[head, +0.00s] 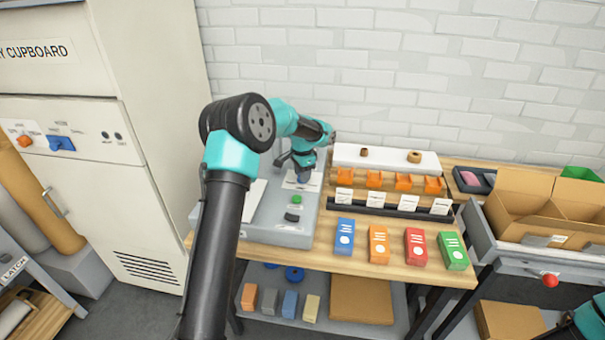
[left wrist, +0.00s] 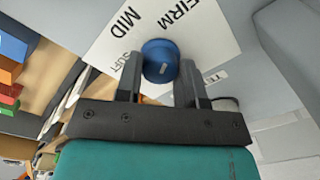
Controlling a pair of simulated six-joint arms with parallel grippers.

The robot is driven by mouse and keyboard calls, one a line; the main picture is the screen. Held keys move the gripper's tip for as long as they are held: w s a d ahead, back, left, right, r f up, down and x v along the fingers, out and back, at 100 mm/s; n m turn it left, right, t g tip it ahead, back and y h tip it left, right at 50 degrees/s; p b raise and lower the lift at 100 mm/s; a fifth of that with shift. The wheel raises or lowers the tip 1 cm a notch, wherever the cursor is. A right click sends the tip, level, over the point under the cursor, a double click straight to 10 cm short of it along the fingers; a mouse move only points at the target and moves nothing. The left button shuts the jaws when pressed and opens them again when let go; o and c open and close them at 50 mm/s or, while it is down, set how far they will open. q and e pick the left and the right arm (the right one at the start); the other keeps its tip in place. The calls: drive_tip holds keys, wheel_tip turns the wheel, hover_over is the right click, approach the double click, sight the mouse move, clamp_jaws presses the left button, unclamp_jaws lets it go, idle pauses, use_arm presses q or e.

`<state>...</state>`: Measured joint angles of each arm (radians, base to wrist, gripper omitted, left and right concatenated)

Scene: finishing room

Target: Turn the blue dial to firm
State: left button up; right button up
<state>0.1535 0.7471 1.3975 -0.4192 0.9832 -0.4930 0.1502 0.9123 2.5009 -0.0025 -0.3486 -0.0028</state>
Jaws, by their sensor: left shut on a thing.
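The blue dial (left wrist: 160,58) sits on a white card (left wrist: 205,22) marked FIRM, MID and SOFT in the left wrist view. My left gripper (left wrist: 159,72) is shut on the dial, with one finger on each side of it. I cannot make out which word the dial points to. In the head view my left gripper (head: 303,176) reaches down onto the card on the grey control box (head: 268,215) and hides the dial. My right gripper is out of view; only a part of my right arm shows at the bottom right corner.
The box also has a green button (head: 297,199) and a black knob (head: 292,217). To its right on the bench are orange holders (head: 404,183) with white cards and several coloured boxes (head: 379,245). A cupboard (head: 90,190) stands at left. An open carton (head: 540,207) sits at right.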

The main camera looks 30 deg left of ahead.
use_arm(q)
drive_tip(key=o, duration=0.9)
wheel_tip(320, 180, up, 17)
drive_tip(key=shift+r, duration=0.2)
idle(0.4)
